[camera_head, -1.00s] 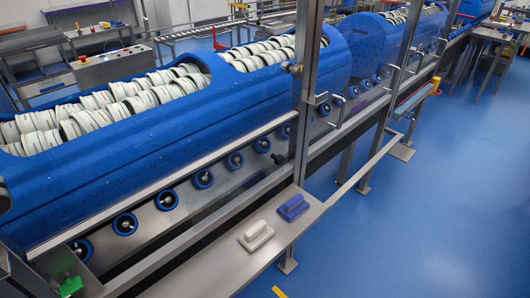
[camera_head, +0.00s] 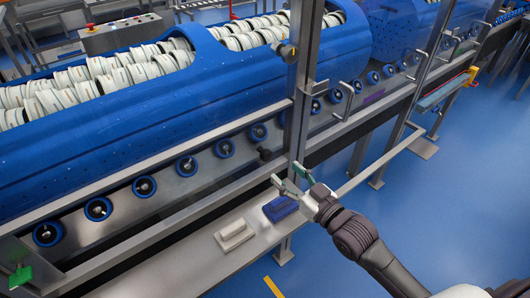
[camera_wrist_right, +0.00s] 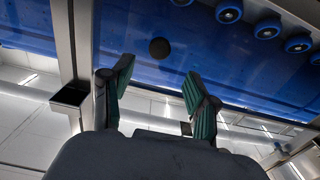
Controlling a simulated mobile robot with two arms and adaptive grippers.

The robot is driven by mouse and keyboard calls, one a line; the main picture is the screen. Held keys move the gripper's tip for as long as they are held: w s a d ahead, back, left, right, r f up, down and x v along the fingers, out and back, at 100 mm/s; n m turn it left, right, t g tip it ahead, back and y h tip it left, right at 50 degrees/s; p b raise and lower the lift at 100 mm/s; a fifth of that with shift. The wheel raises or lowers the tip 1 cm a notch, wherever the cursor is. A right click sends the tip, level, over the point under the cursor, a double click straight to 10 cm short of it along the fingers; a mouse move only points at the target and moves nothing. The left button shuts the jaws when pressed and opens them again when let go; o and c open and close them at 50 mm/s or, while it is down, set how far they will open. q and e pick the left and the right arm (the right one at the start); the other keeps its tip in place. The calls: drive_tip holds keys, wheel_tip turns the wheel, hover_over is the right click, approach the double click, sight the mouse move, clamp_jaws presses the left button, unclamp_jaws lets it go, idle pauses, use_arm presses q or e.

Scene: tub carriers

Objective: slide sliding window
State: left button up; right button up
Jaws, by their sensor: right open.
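The sliding window (camera_head: 150,165) is a clear pane, hard to make out, in front of the blue drum (camera_head: 120,130). A small dark round knob (camera_head: 265,154) shows near its right end, beside the metal post (camera_head: 299,100). My right gripper (camera_head: 289,176) is open and empty, fingers by the foot of the post, just below and right of the knob. In the right wrist view a dark round knob (camera_wrist_right: 160,47) shows beyond and between the open green-padded fingers (camera_wrist_right: 158,72), apart from them. My left gripper is out of view.
A white block (camera_head: 234,235) and a blue block (camera_head: 281,208) sit on the metal ledge below the gripper. A metal handle (camera_head: 346,100) is right of the post. A green piece (camera_head: 20,276) is at lower left. Open blue floor (camera_head: 450,210) lies to the right.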

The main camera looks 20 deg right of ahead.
sight(268, 156)
drive_tip(key=x, duration=0.9)
drive_tip(key=shift+w+f, duration=0.1)
drive_tip(key=shift+w, duration=0.1)
clamp_jaws()
